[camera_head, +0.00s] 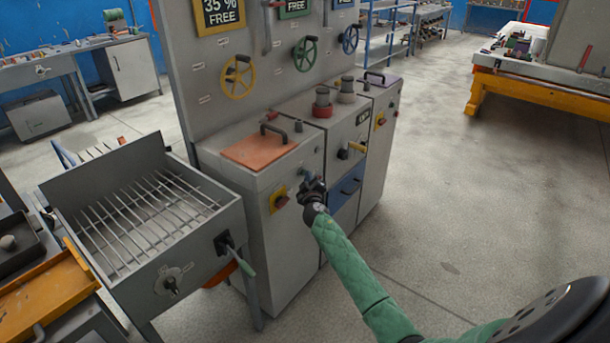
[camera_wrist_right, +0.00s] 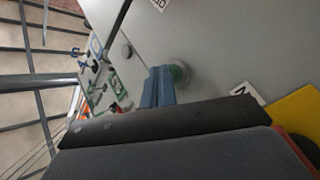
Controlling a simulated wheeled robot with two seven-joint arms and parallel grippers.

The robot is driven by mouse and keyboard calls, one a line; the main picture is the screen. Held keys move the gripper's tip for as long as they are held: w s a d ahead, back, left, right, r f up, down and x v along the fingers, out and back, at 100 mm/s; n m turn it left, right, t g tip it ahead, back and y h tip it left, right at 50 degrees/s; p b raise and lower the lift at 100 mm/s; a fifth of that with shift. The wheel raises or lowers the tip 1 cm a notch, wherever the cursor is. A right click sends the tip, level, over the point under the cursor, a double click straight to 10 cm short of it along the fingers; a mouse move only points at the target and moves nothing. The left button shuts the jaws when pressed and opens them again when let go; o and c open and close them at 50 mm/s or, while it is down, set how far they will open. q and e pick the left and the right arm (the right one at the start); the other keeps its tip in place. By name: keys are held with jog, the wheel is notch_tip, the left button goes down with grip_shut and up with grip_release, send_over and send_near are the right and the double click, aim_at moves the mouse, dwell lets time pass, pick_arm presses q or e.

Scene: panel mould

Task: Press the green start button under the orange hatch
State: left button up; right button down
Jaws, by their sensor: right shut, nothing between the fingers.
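The orange hatch (camera_head: 260,150) lies closed on top of the left grey cabinet, with a dark handle at its back edge. The green start button (camera_wrist_right: 181,73) shows in the right wrist view as a round green piece on the grey cabinet face. My right gripper (camera_head: 305,175) is at the front of that cabinet, below and right of the hatch. In the right wrist view its blue fingers (camera_wrist_right: 158,86) are shut, empty, and overlap the button's left side. I cannot tell whether they touch it. In the head view I cannot make out the button. My left gripper is not in view.
A grated metal tray (camera_head: 150,215) stands left of the cabinet. The floor to the right is clear.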

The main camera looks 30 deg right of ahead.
dwell(0.6)
jog(key=shift+s+d, duration=0.3)
jog(key=shift+s, duration=0.45)
jog(key=shift+s, duration=0.1)
jog(key=s, duration=0.1)
jog(key=s+d, duration=0.1)
jog(key=s, duration=0.1)
jog(key=s+d, duration=0.1)
jog(key=shift+s, duration=0.2)
dwell(0.9)
